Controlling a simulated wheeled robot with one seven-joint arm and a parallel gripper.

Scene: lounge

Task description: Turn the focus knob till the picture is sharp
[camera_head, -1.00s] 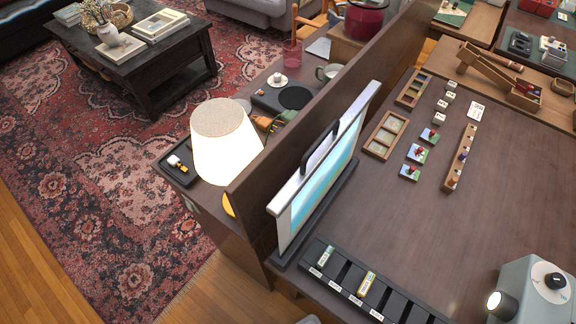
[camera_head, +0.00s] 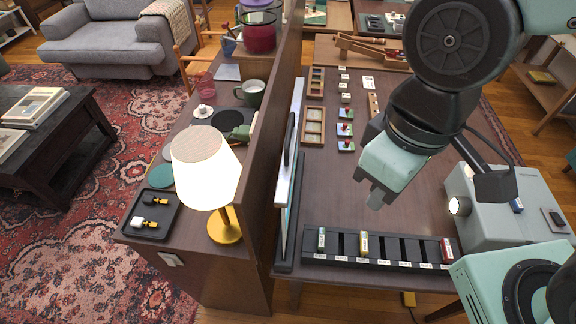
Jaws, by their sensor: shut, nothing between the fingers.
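The grey-green projector (camera_head: 500,238) stands at the right side of the table, with its lit lens (camera_head: 460,206) facing left. Its focus knob cannot be made out; my arm covers part of the projector. The screen (camera_head: 291,165) stands at the table's left side and is seen almost edge-on, so the sharpness of its picture cannot be told. My gripper (camera_head: 375,198) is shut and empty, pointing down over the table between screen and projector, left of the lens and apart from it.
A black slotted rack (camera_head: 405,249) with a few slides lies along the front edge. Wooden frames (camera_head: 313,127) and small picture tiles (camera_head: 345,129) lie farther back. A dark partition (camera_head: 262,160) divides this table from the side with the lit lamp (camera_head: 204,170).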

